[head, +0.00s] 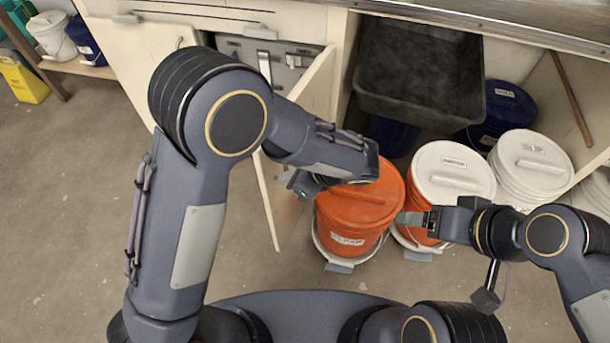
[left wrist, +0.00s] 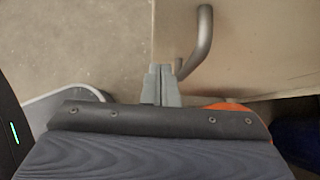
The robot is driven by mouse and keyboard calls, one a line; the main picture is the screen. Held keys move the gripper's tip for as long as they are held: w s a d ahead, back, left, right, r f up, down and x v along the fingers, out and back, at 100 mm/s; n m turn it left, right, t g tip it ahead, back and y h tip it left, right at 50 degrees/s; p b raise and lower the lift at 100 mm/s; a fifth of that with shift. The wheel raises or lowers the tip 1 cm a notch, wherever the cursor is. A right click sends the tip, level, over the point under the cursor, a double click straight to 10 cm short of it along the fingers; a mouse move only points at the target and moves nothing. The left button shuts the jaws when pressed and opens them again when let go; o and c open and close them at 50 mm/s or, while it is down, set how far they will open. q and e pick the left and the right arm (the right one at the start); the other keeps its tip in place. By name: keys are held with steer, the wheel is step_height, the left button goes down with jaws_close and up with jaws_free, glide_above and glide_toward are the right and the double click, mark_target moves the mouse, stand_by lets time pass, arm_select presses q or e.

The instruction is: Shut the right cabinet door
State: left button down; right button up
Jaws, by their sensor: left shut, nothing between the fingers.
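The right cabinet door (head: 312,95) stands open, swung out toward me from its hinge side on the right. Its pale outer face (left wrist: 265,45) and a curved metal handle (left wrist: 204,35) show in the left wrist view. My left gripper (head: 288,182) is shut and empty, beside the outer face of this door. Its fingertips (left wrist: 161,72) appear close to the lower end of the handle; I cannot tell whether they touch. My arm hides part of the door in the head view. My right gripper (head: 404,218) is by the buckets; its jaw state is unclear.
An orange bucket (head: 378,205) stands just right of the left gripper. A white-lidded bucket (head: 453,172) and another white one (head: 531,165) stand beyond it. A dark tub (head: 420,75) is in the open bay. A grey case (head: 292,68) sits inside the cabinet.

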mark_target(266, 174)
arm_select(q)
steer(key=shift+w+a+r, duration=0.1)
steer(key=shift+w+a, duration=0.25)
steer(key=shift+a, duration=0.35)
steer(key=shift+w+a, duration=0.35)
steer(key=shift+a, duration=0.35)
arm_select(e)
steer(key=shift+f, duration=0.15)
